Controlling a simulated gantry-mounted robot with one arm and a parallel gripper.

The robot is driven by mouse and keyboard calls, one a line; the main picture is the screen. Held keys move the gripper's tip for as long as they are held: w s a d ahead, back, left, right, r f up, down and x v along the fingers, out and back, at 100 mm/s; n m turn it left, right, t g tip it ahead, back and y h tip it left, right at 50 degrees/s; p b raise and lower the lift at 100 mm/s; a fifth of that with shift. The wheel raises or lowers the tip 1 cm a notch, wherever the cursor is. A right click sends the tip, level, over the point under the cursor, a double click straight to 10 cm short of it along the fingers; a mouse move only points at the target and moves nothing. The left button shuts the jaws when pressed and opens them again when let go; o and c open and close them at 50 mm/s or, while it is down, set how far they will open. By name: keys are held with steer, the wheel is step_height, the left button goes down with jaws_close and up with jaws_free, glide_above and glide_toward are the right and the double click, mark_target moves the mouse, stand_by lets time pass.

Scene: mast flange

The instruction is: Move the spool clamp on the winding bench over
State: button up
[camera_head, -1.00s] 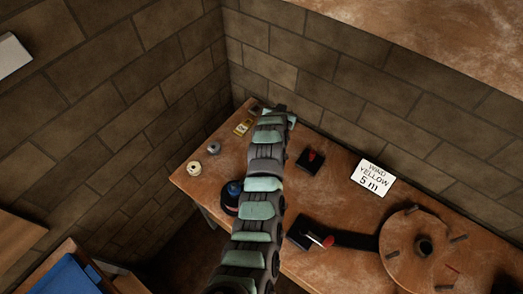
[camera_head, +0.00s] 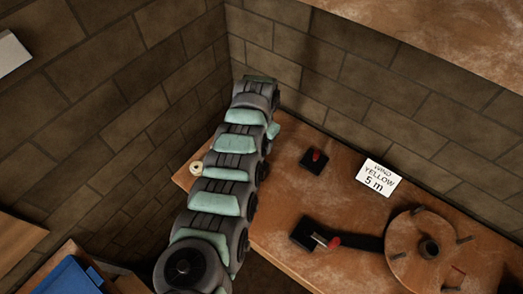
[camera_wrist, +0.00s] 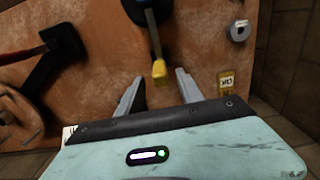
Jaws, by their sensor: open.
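In the wrist view, a lever with a yellow tip (camera_wrist: 159,73) runs down from a dark round base (camera_wrist: 152,12) with blue on it; this looks like the spool clamp. My gripper (camera_wrist: 158,90) is open and empty. Its two fingers are spread, with the yellow tip showing in the gap between them, near the fingertips. I cannot tell how far the tip lies below the fingers. In the head view, my arm hides the dark base, the lever and my fingers. The winding bench (camera_head: 285,195) shows to the right of my arm.
Two black bases with red handles, one at the back (camera_head: 314,160) and one nearer (camera_head: 303,235), stand by a sign (camera_head: 379,177) reading "WIND YELLOW 5 m". A round disc with pegs (camera_head: 415,262) is at right.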

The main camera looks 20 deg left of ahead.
steer(key=shift+f+b, duration=0.65)
steer(key=shift+f, duration=2.1)
jaws_close()
